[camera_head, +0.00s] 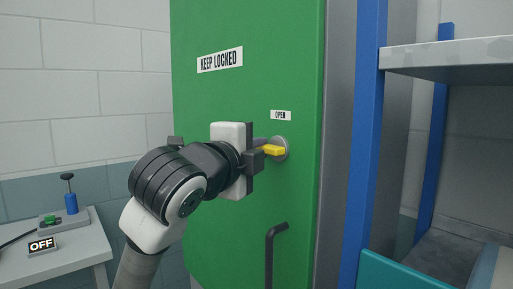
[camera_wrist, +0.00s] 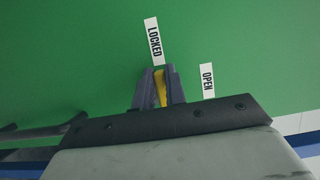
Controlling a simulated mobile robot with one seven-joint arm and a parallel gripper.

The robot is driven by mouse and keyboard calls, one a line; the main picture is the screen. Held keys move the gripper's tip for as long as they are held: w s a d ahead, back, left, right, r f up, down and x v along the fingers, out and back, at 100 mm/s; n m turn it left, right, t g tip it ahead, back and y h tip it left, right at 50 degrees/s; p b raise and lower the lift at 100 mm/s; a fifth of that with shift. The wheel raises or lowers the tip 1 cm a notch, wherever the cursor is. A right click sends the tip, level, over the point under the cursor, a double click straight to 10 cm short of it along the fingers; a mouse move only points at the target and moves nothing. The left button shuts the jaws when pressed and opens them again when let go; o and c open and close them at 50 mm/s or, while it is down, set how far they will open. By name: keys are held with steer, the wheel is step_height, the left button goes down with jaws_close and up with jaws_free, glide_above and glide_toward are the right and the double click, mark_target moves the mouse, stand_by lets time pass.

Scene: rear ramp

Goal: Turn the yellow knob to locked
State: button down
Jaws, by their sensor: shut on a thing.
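The yellow knob (camera_head: 274,150) sits on a round grey plate (camera_head: 283,144) on the green door (camera_head: 225,95). My gripper (camera_head: 258,153) is shut on the knob; in the wrist view the knob (camera_wrist: 160,90) shows between the two dark fingers. There the knob's long side lines up roughly with the LOCKED label (camera_wrist: 153,37), just beyond the fingertips. The OPEN label (camera_wrist: 207,79) is to the right of the fingers. In the head view the OPEN label (camera_head: 281,115) is above the knob, and the knob lies about level. The LOCKED label is hidden there.
A dark door handle (camera_head: 270,255) is below the knob. A KEEP LOCKED sign (camera_head: 220,60) is higher on the door. A blue-posted shelf (camera_head: 455,55) stands at right.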

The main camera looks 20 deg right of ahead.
stand_by(0.5)
steer(key=c, duration=1.4)
jaws_free()
steer(key=shift+c, duration=0.2)
steer(key=b+v, duration=0.3)
steer(key=v, duration=1)
steer(key=shift+s+a+b, duration=0.2)
steer(key=shift+s+b, duration=0.15)
